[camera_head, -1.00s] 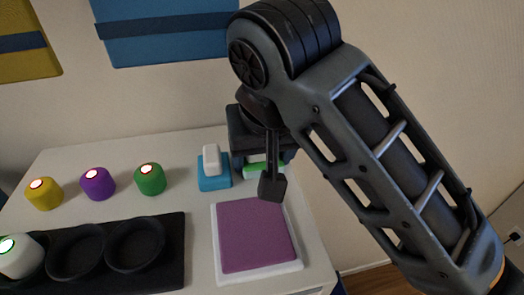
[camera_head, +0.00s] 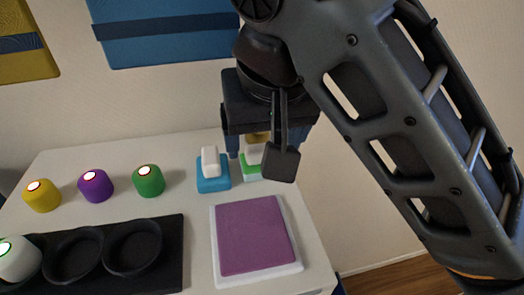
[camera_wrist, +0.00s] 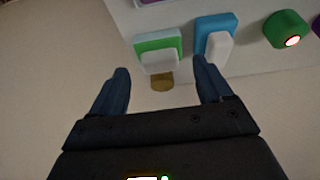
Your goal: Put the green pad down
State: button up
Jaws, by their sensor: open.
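The green pad (camera_head: 248,160) has a white block on it and rests on the white table, right of the blue pad. In the head view my gripper and wrist partly hide it. In the wrist view the green pad (camera_wrist: 145,43) shows beyond the fingertips, apart from them, with its white block towards me. My gripper (camera_head: 265,147) is open and empty, above and in front of the pad in the picture. In the wrist view both fingers of my gripper (camera_wrist: 161,70) are spread, with nothing held between them.
The blue pad (camera_head: 213,184) with its white handle stands close left of the green pad. A purple square on a white base (camera_head: 283,275) lies nearer. A yellow piece (camera_wrist: 162,82) shows behind the green pad. Green, purple and yellow knobs and a black tray (camera_head: 170,225) are left.

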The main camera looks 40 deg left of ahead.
jog(key=v, duration=0.6)
jog(key=shift+r+p, duration=0.2)
jog(key=shift+p, duration=0.25)
jog(key=shift+s, duration=0.1)
